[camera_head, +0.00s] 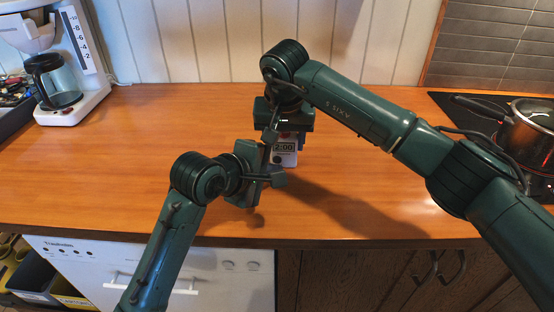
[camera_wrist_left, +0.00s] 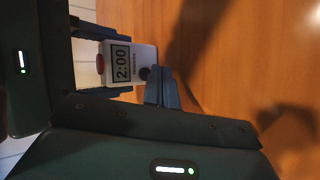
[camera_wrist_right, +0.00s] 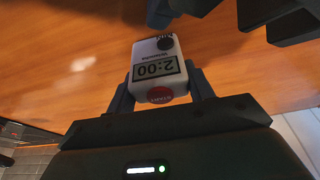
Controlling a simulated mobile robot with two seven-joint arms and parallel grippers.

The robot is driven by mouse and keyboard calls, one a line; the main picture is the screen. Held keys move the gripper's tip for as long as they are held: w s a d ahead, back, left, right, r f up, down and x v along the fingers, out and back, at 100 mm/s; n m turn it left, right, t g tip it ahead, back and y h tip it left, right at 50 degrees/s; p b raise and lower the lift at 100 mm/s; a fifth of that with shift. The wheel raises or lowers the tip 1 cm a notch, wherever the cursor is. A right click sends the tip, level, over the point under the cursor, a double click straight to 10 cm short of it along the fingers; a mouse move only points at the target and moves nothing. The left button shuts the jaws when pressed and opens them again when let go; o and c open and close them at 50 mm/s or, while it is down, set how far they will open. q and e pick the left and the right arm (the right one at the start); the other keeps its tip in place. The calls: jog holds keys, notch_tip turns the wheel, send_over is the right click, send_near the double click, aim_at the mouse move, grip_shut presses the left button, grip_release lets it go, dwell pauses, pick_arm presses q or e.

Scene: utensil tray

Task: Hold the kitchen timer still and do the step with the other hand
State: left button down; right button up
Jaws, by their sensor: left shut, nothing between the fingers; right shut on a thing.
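The kitchen timer (camera_head: 285,158) is a small white block with a display reading 2:00. A red START button (camera_wrist_right: 160,95) and a dark knob (camera_wrist_right: 165,43) show in the right wrist view. My right gripper (camera_head: 286,141) is shut on the timer, with one finger on each side. I cannot tell whether the timer touches the counter. My left gripper (camera_head: 277,180) is shut and empty, just in front of the timer. In the left wrist view its closed fingertips (camera_wrist_left: 164,80) are close to the knob; whether they touch it is unclear.
The wooden counter (camera_head: 130,165) is clear around the grippers. A coffee maker (camera_head: 65,70) stands at the back left. A pot (camera_head: 528,130) sits on the dark hob at the right. A panelled wall (camera_head: 200,40) rises behind; the counter's front edge is near.

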aim_at(269, 201)
pick_arm(q)
jog(key=shift+s, duration=0.1)
jog(key=shift+s, duration=2.4)
jog(key=shift+a, duration=0.1)
pick_arm(e)
jog(key=o, duration=1.2)
jog(key=shift+c, duration=0.2)
